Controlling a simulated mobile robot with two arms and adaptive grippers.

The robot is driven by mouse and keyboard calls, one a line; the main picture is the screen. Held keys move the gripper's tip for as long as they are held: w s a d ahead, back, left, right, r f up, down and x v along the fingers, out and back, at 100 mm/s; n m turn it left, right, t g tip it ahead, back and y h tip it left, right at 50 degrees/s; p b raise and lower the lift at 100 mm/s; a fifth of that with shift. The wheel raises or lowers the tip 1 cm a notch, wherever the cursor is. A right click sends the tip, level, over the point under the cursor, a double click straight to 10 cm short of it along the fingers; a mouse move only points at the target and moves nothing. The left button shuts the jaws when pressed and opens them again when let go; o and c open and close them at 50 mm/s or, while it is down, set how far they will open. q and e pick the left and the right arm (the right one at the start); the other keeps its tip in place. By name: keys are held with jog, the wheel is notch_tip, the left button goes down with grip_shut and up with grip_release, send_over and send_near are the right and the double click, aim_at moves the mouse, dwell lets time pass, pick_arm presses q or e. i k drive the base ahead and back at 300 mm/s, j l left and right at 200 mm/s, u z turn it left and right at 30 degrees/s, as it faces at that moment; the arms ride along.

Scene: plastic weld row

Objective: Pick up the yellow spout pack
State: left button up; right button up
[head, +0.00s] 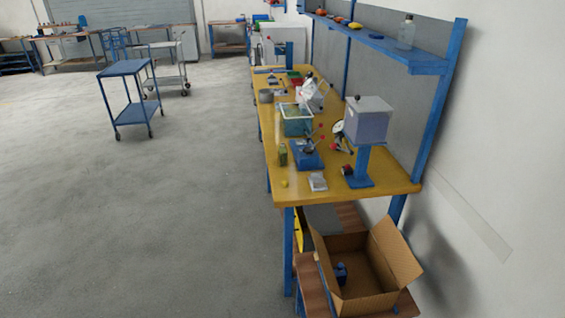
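I cannot tell for sure which thing is the yellow spout pack. A small yellow item (284,184) lies near the front left corner of the yellow workbench (385,184). A small upright olive-yellow pack or can (283,155) stands behind it, close to the bench's left edge. Another yellow piece (299,230) shows below the bench top, beside the front left leg, partly hidden. All are too small to make out a spout. Neither of my grippers is in view.
A blue-based press (307,155), a teal bin (297,125) and a grey box on a blue stand (368,122) crowd the bench. An open cardboard box (370,270) stands below its near end. A blue trolley (126,69) is far left. The floor left of the bench is clear.

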aim_at(281, 149)
jog(key=i+j+z, duration=0.1)
jog(key=i+j, duration=0.15)
jog(key=i+j+z, duration=0.1)
jog(key=i+j, duration=0.15)
jog(key=j, duration=0.15)
jog(key=i+j+z, duration=0.15)
jog(key=j, duration=0.2)
jog(key=i+j+z, duration=0.1)
jog(key=i+j, duration=0.15)
jog(key=j, duration=0.1)
